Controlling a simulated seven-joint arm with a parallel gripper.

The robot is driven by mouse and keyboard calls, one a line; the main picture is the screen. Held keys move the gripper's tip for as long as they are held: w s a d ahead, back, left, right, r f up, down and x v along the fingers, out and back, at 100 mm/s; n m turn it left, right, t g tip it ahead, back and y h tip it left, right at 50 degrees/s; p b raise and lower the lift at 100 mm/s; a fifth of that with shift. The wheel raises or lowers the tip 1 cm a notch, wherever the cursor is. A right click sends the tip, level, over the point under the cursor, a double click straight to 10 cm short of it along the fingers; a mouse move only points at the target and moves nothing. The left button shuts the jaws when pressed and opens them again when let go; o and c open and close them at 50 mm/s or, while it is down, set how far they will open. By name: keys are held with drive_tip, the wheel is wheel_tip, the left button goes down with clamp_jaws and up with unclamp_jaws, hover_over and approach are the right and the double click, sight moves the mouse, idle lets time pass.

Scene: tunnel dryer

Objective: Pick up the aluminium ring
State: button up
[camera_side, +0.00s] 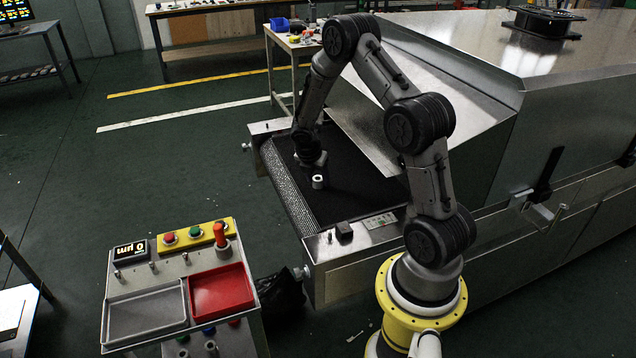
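A small pale ring (318,182), which looks like the aluminium ring, stands on the dark mesh conveyor belt (345,200) near the open end of the tunnel dryer. My gripper (314,170) points down right at the ring, with its dark tip over or just behind it. The fingers are small and dark against the belt. I cannot tell whether they are open or shut, or whether they touch the ring.
The dryer's sloping metal hood (400,100) rises close behind and right of my gripper. A control stand with a grey tray (146,312) and a red tray (221,290) stands at front left. A workbench with a blue bin (280,24) is behind. The belt around the ring is clear.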

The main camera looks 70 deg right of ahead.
clamp_jaws()
drive_tip(key=shift+r, duration=0.15)
drive_tip(key=shift+r, duration=0.6)
drive_tip(key=s+a+r, duration=0.9)
drive_tip(key=s+r, duration=0.1)
drive_tip(key=r, duration=0.1)
drive_tip(key=shift+s+r, duration=0.25)
drive_tip(key=shift+s, duration=0.1)
